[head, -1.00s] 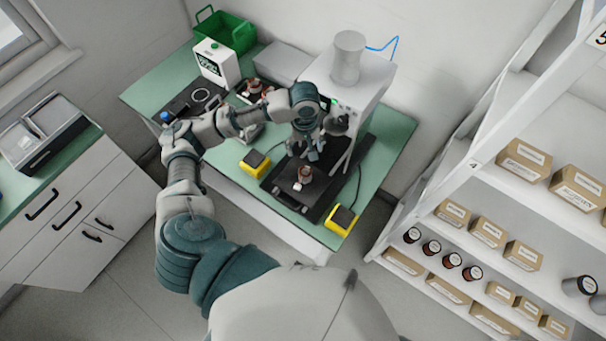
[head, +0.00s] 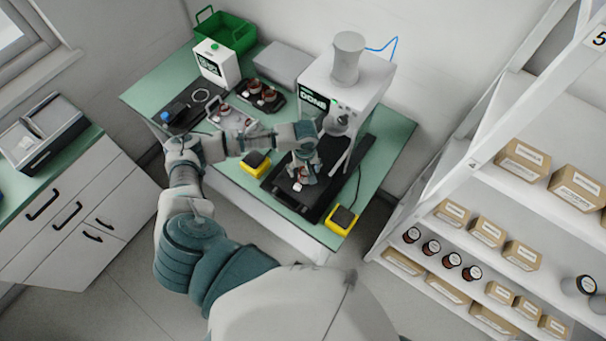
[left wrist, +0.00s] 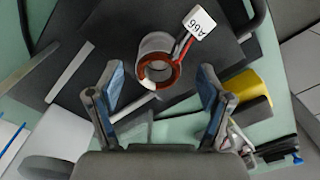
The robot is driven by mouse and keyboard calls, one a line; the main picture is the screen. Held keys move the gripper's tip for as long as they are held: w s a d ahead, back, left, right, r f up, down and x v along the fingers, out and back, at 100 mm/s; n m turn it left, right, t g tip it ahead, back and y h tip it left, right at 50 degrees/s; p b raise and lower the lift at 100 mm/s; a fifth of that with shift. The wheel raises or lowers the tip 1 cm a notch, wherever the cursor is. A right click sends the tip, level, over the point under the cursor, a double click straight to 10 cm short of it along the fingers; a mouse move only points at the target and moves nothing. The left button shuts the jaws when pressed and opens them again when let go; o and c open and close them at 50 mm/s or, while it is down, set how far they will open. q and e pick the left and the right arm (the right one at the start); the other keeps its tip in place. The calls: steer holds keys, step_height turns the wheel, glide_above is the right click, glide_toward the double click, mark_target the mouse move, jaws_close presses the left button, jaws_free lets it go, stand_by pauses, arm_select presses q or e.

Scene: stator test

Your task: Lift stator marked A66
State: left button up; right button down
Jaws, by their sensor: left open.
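The stator marked A66 (left wrist: 157,66) shows in the left wrist view as a grey ring with a copper-red rim. Its white tag (left wrist: 198,22) reads A66 and hangs on red and dark leads. The stator stands on a black plate (left wrist: 101,47). My left gripper (left wrist: 159,99) is open, with its blue-padded fingers to either side and just short of the stator. In the head view the left gripper (head: 304,168) is over the stator and partly hides it; the white tag (head: 297,186) shows below. My right gripper is in neither view.
The green table (head: 390,135) carries a white press machine (head: 350,80) close behind the gripper. Yellow boxes (head: 342,219) flank the black plate. A dark tray with stators (head: 264,97), a white tester (head: 215,62) and a green crate (head: 226,33) stand further left. Shelves (head: 480,150) stand at right.

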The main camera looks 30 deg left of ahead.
arm_select(q)
step_height(320, 180, down, 2)
steer(key=shift+d, duration=0.1)
steer(key=c, duration=1.5)
steer(key=shift+o, duration=0.2)
steer(key=shift+r, duration=0.15)
